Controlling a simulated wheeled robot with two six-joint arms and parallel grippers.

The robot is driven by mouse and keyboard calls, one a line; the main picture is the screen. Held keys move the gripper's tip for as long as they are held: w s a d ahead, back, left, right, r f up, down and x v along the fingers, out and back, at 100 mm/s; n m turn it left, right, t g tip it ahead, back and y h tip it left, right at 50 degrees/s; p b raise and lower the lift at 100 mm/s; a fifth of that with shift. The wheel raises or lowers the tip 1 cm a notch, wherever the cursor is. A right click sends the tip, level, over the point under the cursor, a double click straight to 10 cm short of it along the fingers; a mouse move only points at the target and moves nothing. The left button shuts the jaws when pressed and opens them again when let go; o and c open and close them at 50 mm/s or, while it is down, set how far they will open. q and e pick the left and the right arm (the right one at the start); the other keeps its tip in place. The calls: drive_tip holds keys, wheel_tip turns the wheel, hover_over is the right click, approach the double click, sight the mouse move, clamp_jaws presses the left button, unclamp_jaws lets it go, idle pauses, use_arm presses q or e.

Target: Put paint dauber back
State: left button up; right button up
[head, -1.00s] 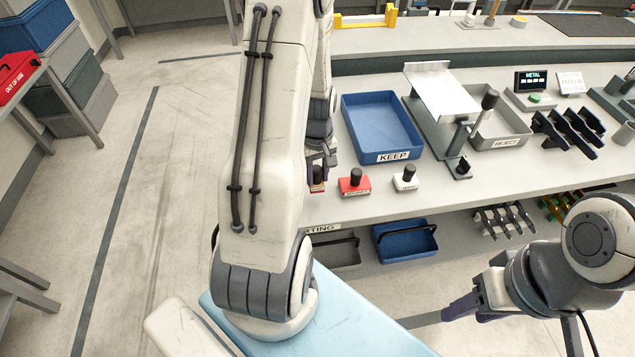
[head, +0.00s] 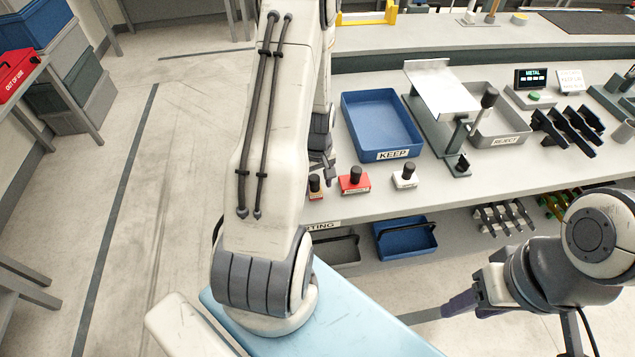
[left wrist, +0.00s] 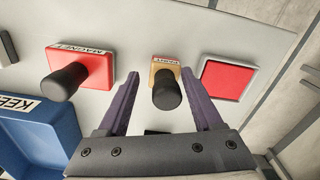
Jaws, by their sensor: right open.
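The paint dauber (head: 315,187), a tan block with a black knob handle, stands upright on the bench near its front left edge. In the left wrist view the dauber (left wrist: 167,88) shows a label reading PAINT and sits beside a red square pad in a grey frame (left wrist: 228,80), apart from it. My left gripper (head: 324,170) is open above the dauber; in the left wrist view its purple fingers (left wrist: 160,76) appear on either side of the dauber with gaps. My right gripper (head: 450,308) is open and empty, low in front of the bench.
A red magnet block (head: 354,181) and a white block with a black knob (head: 405,178) stand to the right. Behind are the blue KEEP tray (head: 392,156), a metal stand (head: 442,90) and the grey REJECT tray (head: 507,141). Lower shelf bins (head: 405,240) sit below.

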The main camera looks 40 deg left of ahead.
use_arm(q)
drive_tip(key=shift+r, duration=0.1)
wheel_tip(320, 180, up, 12)
drive_tip(key=b, duration=0.1)
drive_tip(key=s+d+r+m, duration=0.1)
drive_tip(key=d+r+m, duration=0.3)
drive_tip(key=d, duration=0.6)
drive_tip(key=s+d+r+m, duration=0.1)
drive_tip(key=d+r+m, duration=0.1)
drive_tip(key=d+m, duration=0.5)
drive_tip(key=s+d+r+m+h, duration=0.1)
drive_tip(key=s+d+r+m, duration=0.1)
drive_tip(key=s+d+m, duration=0.7)
drive_tip(key=s+d, duration=0.4)
drive_tip(key=s, duration=0.1)
drive_tip(key=shift+d+r, duration=0.2)
drive_tip(key=shift+r, duration=0.15)
